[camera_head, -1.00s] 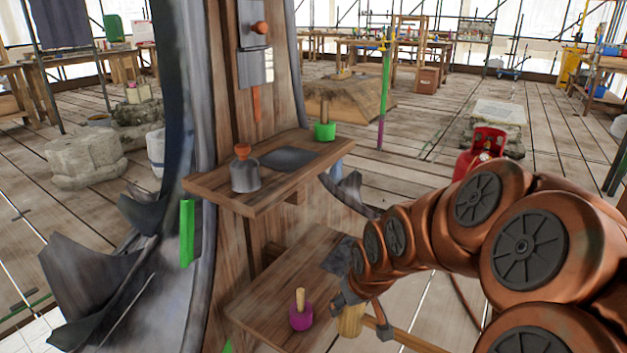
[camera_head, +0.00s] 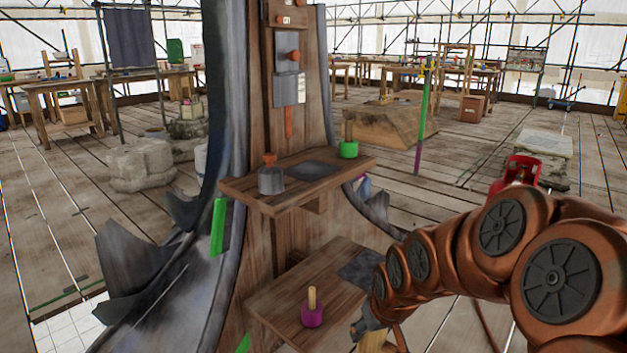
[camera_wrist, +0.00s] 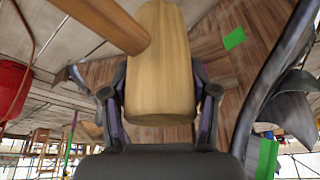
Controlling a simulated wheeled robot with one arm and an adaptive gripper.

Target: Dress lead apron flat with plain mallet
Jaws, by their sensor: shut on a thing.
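My gripper (camera_wrist: 160,110) is shut on a plain pale wooden mallet (camera_wrist: 160,60); its barrel-shaped head is between the fingers and its brown handle runs to the upper left. In the head view the mallet (camera_head: 376,342) shows only partly at the bottom edge, below my wrist. Grey lead sheeting with curled, torn-looking edges (camera_head: 130,262) flares from the foot of the wooden spire at left. A smaller grey flap (camera_head: 372,200) stands out at right. A dark grey sheet (camera_head: 362,268) lies on the lower shelf (camera_head: 275,300), beside my arm. I cannot tell which piece is the apron.
A purple mallet (camera_head: 312,312) stands on the lower shelf. The upper shelf (camera_head: 265,198) holds a grey pot with an orange knob (camera_head: 270,178), a dark sheet (camera_head: 313,170) and a green-headed tool (camera_head: 348,149). A red gas bottle (camera_head: 521,170) stands behind my arm.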

